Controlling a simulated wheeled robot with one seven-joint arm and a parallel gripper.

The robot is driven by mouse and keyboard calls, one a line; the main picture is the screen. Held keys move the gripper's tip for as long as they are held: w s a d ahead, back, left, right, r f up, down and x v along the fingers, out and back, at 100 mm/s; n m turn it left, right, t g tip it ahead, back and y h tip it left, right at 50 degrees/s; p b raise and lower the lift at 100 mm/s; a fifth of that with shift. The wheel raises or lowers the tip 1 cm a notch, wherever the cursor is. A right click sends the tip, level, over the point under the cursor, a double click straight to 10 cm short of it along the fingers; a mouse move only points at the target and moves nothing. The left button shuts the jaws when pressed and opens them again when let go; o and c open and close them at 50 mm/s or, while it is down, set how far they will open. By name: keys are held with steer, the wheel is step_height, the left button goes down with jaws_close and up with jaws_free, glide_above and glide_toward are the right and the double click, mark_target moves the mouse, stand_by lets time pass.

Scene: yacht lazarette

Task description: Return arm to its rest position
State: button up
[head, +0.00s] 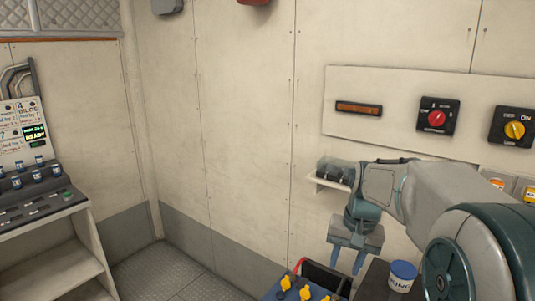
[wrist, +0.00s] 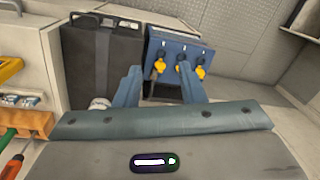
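My gripper (head: 347,257) hangs at the end of my arm, fingers pointing down, in the lower right of the head view. In the wrist view, its two blue fingers (wrist: 160,88) stand well apart with nothing between them. The gripper is open and empty. Beyond the fingertips is a blue box with yellow knobs (wrist: 182,58). The same blue box (head: 272,291) shows at the bottom of the head view, below and left of the gripper. The fingers appear apart from it.
A dark case (wrist: 103,62) stands left of the blue box. A wall panel with red and yellow rotary switches (head: 438,116) is behind the arm. A console (head: 38,190) stands at left. The floor (head: 170,272) between is clear.

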steer(key=s+a+f+n+t+h, duration=0.1)
steer(key=s+a+f+n+t, duration=0.1)
steer(key=s, duration=1.5)
steer(key=shift+s+a+f+n, duration=0.3)
steer(key=shift+f+n, duration=0.3)
steer(key=shift+n, duration=0.1)
